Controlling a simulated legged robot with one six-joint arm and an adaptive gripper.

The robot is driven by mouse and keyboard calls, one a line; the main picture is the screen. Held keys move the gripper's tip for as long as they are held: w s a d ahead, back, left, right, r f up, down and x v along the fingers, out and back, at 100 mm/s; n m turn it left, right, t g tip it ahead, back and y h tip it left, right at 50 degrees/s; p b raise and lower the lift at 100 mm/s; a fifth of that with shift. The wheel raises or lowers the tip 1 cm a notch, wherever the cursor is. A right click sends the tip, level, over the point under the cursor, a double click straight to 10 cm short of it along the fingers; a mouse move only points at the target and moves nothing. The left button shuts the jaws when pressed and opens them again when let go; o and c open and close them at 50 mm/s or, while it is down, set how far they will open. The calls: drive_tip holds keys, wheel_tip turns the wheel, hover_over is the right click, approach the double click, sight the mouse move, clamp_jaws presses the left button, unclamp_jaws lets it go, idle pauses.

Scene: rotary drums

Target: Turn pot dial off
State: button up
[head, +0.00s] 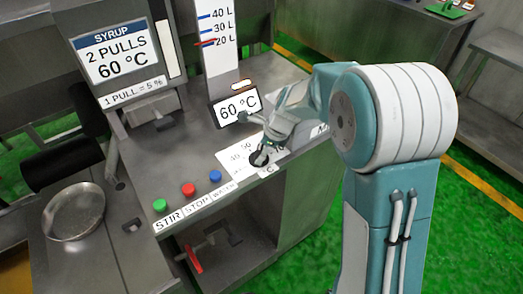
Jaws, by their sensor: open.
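The pot dial (261,156) is a small dark knob on the front right of the metal counter, on a white scale plate (236,157) with numbers such as 40 and 50. My gripper (257,138) is right above the dial, reaching in from the right, and its open fingers cover part of the dial and plate. Whether the fingers touch the dial I cannot tell. The dial's exact pointing direction is partly hidden. A small display (237,108) reading 60 °C stands behind the dial.
Green, red (188,190) and blue buttons sit left of the dial along the counter's front edge. A syrup panel (112,54) stands at the back left, a level gauge (217,40) behind. A round metal pan (75,211) lies at the left. A red-handled valve (193,259) is below.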

drive_tip(key=shift+a+f, duration=0.1)
drive_tip(key=shift+a, duration=0.65)
drive_tip(key=shift+c, duration=0.9)
drive_tip(key=c, duration=0.6)
drive_tip(key=shift+d, duration=0.3)
drive_tip(key=shift+c, duration=0.2)
